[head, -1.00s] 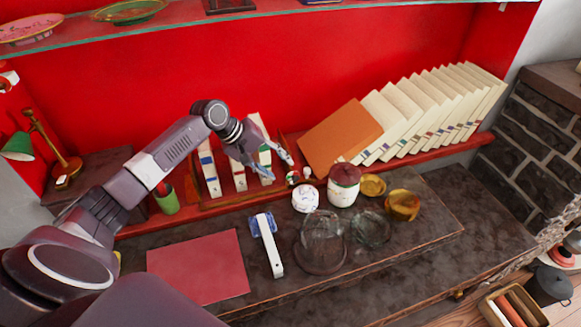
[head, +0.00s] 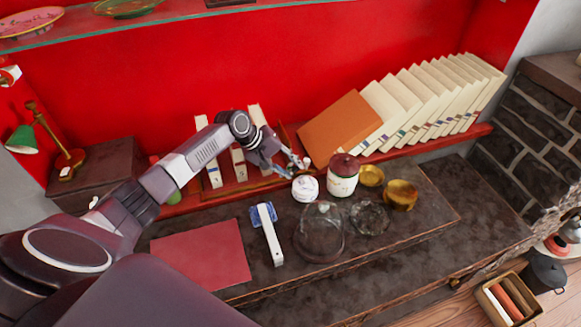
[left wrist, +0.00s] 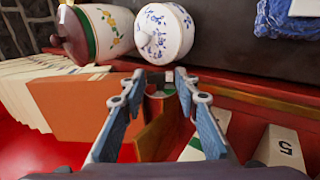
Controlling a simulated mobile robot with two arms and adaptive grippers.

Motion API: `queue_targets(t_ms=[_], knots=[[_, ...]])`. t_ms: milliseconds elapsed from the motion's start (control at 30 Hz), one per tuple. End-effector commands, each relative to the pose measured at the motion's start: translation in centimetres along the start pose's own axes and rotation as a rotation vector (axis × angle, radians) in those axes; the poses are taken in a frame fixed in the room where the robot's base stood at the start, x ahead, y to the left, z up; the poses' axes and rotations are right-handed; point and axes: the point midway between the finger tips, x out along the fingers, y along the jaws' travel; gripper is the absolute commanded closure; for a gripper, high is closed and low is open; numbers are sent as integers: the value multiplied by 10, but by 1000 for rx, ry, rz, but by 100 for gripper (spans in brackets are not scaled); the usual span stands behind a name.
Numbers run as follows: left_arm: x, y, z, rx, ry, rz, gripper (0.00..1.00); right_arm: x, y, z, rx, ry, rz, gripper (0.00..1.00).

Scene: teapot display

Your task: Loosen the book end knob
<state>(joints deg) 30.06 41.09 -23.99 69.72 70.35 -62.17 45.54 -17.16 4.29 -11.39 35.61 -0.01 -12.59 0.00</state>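The wooden book end (left wrist: 160,135) stands beside the orange book in the left wrist view, below and between my fingers. A small grey part, perhaps its knob (left wrist: 166,88), shows between the fingertips; I cannot tell whether they touch it. My left gripper (left wrist: 172,82) has its blue-grey fingers spread apart with a gap between them. In the head view, my left gripper (head: 294,168) is at the book end, just left of the orange book (head: 342,128), and hides most of it. My right gripper is in neither view.
A white blue-flowered pot (head: 305,188) and a red-lidded jar (head: 343,180) stand close in front of the gripper. A glass dome (head: 319,232), brass bowls (head: 400,194) and a blue-and-white brush (head: 268,235) are nearer. Pale books (head: 430,105) lean at right.

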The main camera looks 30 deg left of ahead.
Motion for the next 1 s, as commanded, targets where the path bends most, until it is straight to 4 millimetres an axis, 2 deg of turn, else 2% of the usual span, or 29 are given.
queue_targets(t_ms=[33, 233, 467, 667, 1000], knots=[[0, 0, 0, 0, 0, 0, 79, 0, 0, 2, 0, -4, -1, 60], [0, 0, 0, 0, 0, 0, 100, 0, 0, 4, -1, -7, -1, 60], [1, -2, 0, -1, -1, 22, 100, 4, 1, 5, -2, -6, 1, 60], [4, -7, 0, -2, -1, 112, 100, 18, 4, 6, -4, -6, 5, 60], [9, -14, 0, -2, 1, 364, 100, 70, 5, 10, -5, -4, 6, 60]])
